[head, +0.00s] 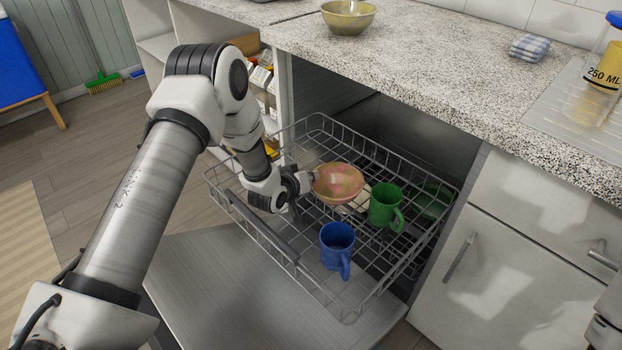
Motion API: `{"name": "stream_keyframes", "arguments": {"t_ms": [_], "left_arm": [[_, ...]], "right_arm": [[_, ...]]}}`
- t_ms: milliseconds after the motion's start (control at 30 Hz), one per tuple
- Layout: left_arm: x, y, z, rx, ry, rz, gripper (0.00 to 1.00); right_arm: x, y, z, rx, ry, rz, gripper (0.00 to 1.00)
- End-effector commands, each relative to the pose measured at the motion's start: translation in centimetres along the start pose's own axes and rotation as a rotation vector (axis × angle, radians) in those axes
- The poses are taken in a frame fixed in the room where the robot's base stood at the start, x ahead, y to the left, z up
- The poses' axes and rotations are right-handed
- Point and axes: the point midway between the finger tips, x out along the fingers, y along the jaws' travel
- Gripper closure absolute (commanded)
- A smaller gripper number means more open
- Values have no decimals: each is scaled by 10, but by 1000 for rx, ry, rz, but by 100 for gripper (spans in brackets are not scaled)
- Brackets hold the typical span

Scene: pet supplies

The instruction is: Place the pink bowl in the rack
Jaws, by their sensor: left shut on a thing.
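The pink bowl (342,176), with greenish patches inside, is in the middle of the picture, upright and within the outline of the wire rack (285,248). My left gripper (307,182) is shut on the bowl's left rim. The bowl's underside is hidden, so I cannot tell whether it touches the rack's wires. The rack is pulled out over the open dishwasher door.
A green mug (383,204) stands in the rack right of the bowl, and a blue mug (337,243) stands nearer the front. A yellow bowl (348,17), a folded cloth (530,47) and a measuring bottle (598,82) are on the speckled counter (440,62).

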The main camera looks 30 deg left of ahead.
Motion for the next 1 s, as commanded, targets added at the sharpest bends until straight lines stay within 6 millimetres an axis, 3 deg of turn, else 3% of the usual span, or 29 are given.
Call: {"name": "stream_keyframes", "arguments": {"t_ms": [233,333,667,1000], "left_arm": [[1,-1,2,0,1,1,100],[1,0,1,0,0,0,68],[-2,2,-3,1,0,0,68],[-63,1,-3,-3,-1,-1,68]], "right_arm": [[2,0,0,0,0,0,60],[1,0,0,0,0,0,60],[-2,0,0,0,0,0,60],[-16,0,0,0,0,0,60]]}}
